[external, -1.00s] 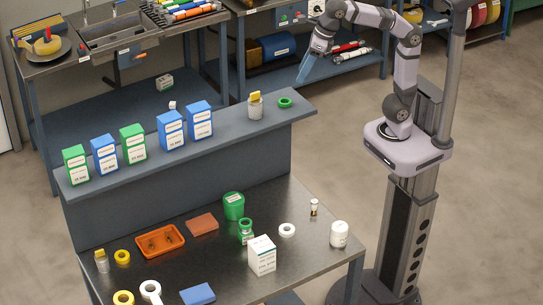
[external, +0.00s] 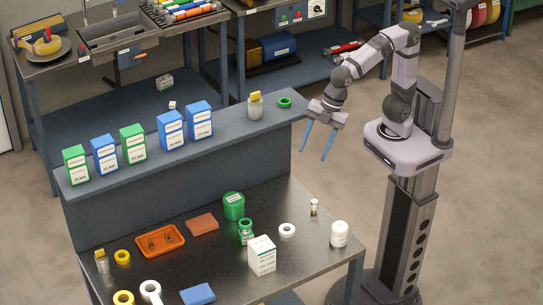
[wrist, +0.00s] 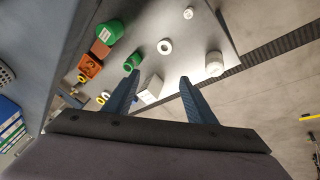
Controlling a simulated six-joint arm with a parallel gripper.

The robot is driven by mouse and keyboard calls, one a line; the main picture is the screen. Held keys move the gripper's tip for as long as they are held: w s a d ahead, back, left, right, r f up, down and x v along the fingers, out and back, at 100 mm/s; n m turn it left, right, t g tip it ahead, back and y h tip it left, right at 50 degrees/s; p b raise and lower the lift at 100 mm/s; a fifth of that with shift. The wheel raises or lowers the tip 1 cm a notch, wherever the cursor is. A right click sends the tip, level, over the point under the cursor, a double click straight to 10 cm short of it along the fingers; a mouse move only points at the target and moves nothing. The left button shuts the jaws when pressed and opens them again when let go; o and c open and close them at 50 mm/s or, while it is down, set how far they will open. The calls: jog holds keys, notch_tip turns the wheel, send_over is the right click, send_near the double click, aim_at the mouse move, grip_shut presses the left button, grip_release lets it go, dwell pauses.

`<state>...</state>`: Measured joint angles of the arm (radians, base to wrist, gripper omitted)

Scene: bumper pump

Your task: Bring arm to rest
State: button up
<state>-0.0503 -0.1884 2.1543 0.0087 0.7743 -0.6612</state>
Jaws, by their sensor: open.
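My gripper (external: 316,143) is open and empty, with its two blue fingers apart and pointing down. In the external view it hangs in the air by the right end of the raised shelf, above and behind the right part of the workbench. In the wrist view the fingers of my gripper (wrist: 158,85) spread over the bench, with nothing between them in their grip. My arm bends from its column mount at the right, out to the left and down.
The workbench (external: 318,255) holds a white box (external: 262,255), a white bottle (external: 339,234), a small vial (external: 314,207), a green canister (external: 233,206) and an orange tray (external: 152,241). The raised shelf (external: 230,139) carries several blue and green boxes and a jar (external: 255,107).

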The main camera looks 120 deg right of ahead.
jog(key=s+d+f+m+g+p, duration=0.1)
jog(key=s+f+m+g+p, duration=0.1)
jog(key=s, duration=0.5)
jog(key=s+d+f+m+g+p, duration=0.1)
jog(key=s+f+m+g+p, duration=0.1)
jog(key=s+f+m, duration=0.3)
jog(key=s+m+p, duration=0.1)
jog(key=s, duration=0.2)
jog(key=shift+f+g, duration=0.2)
jog(key=shift+g, duration=0.1)
